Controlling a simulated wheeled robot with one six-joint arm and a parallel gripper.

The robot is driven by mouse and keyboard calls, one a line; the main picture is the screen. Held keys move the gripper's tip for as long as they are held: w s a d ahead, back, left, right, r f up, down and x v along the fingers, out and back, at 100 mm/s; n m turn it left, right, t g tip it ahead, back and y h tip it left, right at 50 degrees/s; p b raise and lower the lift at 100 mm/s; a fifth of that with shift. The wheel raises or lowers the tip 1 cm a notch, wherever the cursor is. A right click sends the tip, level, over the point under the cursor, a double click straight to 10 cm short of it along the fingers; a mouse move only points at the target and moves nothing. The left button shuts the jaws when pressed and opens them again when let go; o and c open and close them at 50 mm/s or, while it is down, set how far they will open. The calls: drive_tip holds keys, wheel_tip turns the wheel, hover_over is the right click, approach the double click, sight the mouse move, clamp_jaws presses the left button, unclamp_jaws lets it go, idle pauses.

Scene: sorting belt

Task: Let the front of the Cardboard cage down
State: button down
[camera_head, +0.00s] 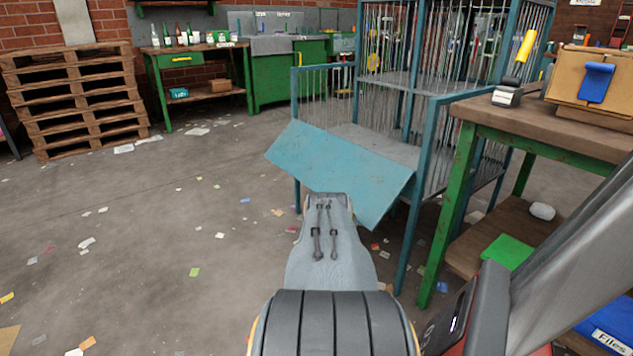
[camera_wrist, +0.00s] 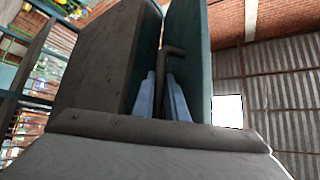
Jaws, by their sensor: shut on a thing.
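The Cardboard cage (camera_head: 428,120) is a blue-teal frame with thin upright bars, standing right of centre in the head view. Its front flap (camera_head: 340,172) is a flat teal panel, tilted outward and sloping down towards me. My arm covers part of its lower edge, and my jaws are hidden there. In the wrist view my gripper (camera_wrist: 162,85) has its blue fingers shut on a dark bent rod (camera_wrist: 173,51), which looks like a handle. Dark grey and teal surfaces stand close on both sides of it; I cannot tell exactly how the rod joins the flap.
A green-legged workbench (camera_head: 555,125) with a wooden top stands close on the right, holding a cardboard box (camera_head: 565,75). Stacked pallets (camera_head: 75,100) and another bench (camera_head: 200,50) stand at the back left. The floor on the left is open, with scattered paper scraps.

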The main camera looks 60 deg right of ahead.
drive_tip(key=shift+s, duration=0.1)
drive_tip(key=c, duration=2)
unclamp_jaws()
drive_tip(key=shift+c, duration=0.2)
drive_tip(key=p+v, duration=0.2)
drive_tip(key=v, duration=0.6)
drive_tip(key=shift+d, duration=0.1)
drive_tip(key=p+v, duration=0.1)
drive_tip(key=v, duration=0.8)
drive_tip(key=shift+d+f, duration=0.25)
drive_tip(key=shift+d, duration=0.05)
drive_tip(key=shift+s, duration=0.1)
